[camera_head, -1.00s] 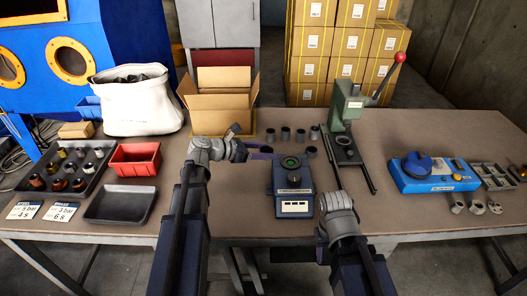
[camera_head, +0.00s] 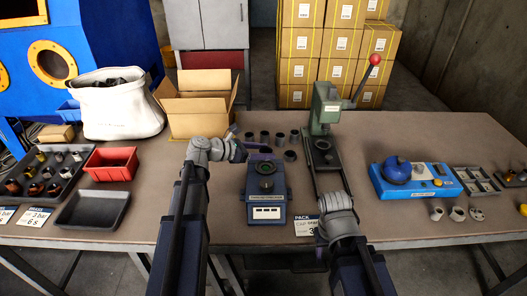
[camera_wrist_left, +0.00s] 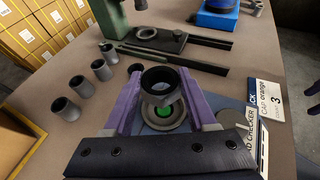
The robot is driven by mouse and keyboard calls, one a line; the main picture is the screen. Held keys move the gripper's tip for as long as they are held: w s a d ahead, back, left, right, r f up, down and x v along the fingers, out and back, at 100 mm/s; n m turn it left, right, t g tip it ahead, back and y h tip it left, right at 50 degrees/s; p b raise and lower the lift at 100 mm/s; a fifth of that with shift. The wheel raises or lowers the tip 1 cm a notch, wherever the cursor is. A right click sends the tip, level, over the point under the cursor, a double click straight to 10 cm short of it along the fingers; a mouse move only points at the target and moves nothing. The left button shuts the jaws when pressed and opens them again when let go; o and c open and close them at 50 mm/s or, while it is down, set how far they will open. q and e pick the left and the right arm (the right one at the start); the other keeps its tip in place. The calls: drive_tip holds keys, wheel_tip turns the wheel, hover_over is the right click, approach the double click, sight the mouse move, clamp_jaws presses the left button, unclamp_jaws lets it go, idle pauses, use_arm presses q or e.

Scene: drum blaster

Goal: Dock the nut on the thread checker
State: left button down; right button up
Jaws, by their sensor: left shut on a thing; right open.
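The thread checker (camera_head: 266,188) is a blue device with a white label, standing near the table's front edge. It has a green-centred round seat, which shows in the left wrist view (camera_wrist_left: 164,112). My left gripper (camera_head: 264,149) is shut on a dark ring-shaped nut (camera_wrist_left: 161,78), held between its purple fingers. In the left wrist view the nut appears above the seat and partly covers it; the gap's height is hard to judge. My right gripper (camera_head: 322,250) is low at the table's front edge, empty, its fingers mostly hidden by its wrist.
A green press (camera_head: 326,108) with a red-knobbed lever stands behind right. Several grey cylinders (camera_wrist_left: 103,69) stand behind the checker. A card (camera_head: 305,226) lies right of it. A blue tester (camera_head: 408,178) sits farther right; a red bin (camera_head: 110,164) and black trays are left.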

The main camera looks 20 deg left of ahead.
sight(263, 163)
use_arm(q)
drive_tip(key=shift+f+b, duration=1.7)
drive_tip(key=shift+f, duration=0.3)
use_arm(e)
drive_tip(key=shift+f, duration=2.05)
use_arm(q)
drive_tip(key=shift+f+b, duration=0.65)
drive_tip(key=shift+f, duration=0.05)
use_arm(e)
drive_tip(key=shift+f, duration=0.65)
use_arm(q)
drive_tip(key=shift+c, duration=2.4)
unclamp_jaws()
drive_tip(key=shift+r, duration=0.1)
drive_tip(key=shift+s+a, duration=0.1)
use_arm(e)
drive_tip(key=shift+r, duration=0.1)
use_arm(q)
drive_tip(key=p+v, duration=0.4)
drive_tip(key=v, duration=0.6)
drive_tip(key=shift+s+a+r, duration=0.15)
drive_tip(key=shift+s+a, duration=0.05)
drive_tip(key=shift+a, duration=0.1)
use_arm(e)
drive_tip(key=shift+r, duration=2.05)
